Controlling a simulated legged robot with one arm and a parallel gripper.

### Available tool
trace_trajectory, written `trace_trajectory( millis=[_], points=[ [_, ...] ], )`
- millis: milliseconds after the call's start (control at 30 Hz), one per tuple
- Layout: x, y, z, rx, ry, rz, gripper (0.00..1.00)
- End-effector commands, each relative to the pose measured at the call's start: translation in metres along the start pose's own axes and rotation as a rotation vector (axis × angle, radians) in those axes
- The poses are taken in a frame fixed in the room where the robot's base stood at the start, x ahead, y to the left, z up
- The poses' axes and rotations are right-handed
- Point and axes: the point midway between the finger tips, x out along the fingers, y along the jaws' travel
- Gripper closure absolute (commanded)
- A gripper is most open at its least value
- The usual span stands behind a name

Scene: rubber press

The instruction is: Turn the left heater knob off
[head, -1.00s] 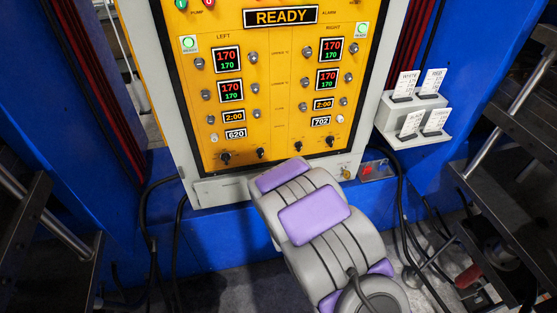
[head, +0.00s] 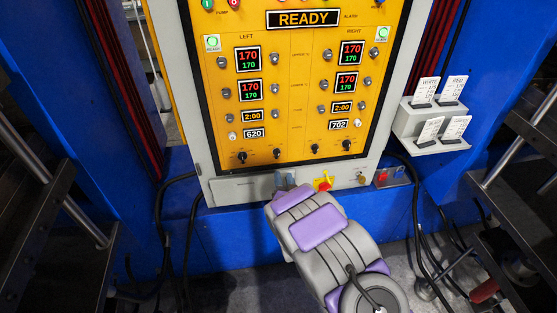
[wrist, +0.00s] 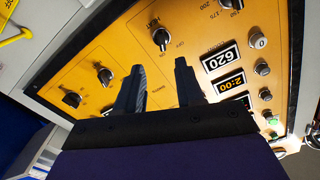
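The left heater knob (wrist: 160,38) is a small black knob on the yellow panel, with HEAT and OFF lettering beside it, upside down in the wrist view. In the head view it appears to be the right one of the lower left pair (head: 277,153). Its pointer direction is hard to read. My gripper (wrist: 159,64) has two dark fingers spread apart with nothing between them. Its tips point at the panel just below the knob in the picture, apparently not touching it. In the head view my gripper (head: 285,181) is low, in front of the panel's bottom edge.
Two similar knobs (wrist: 104,75) are on the right half. The READY display (head: 303,19) is above.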

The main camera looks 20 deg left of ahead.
Motion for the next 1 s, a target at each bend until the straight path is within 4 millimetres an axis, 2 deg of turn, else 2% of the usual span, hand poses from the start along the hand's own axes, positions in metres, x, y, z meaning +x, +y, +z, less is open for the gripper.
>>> trace_trajectory(
  millis=[200, 600, 800, 1000],
  points=[
    [0.033, -0.001, 0.002, 0.000, 0.004, -0.002, 0.63],
    [0.084, 0.000, -0.001, 0.002, 0.005, -0.002, 0.63],
    [0.101, -0.001, 0.001, 0.001, 0.001, -0.001, 0.63],
    [0.107, 0.000, 0.000, 0.000, 0.001, 0.000, 0.63]
  ],
)
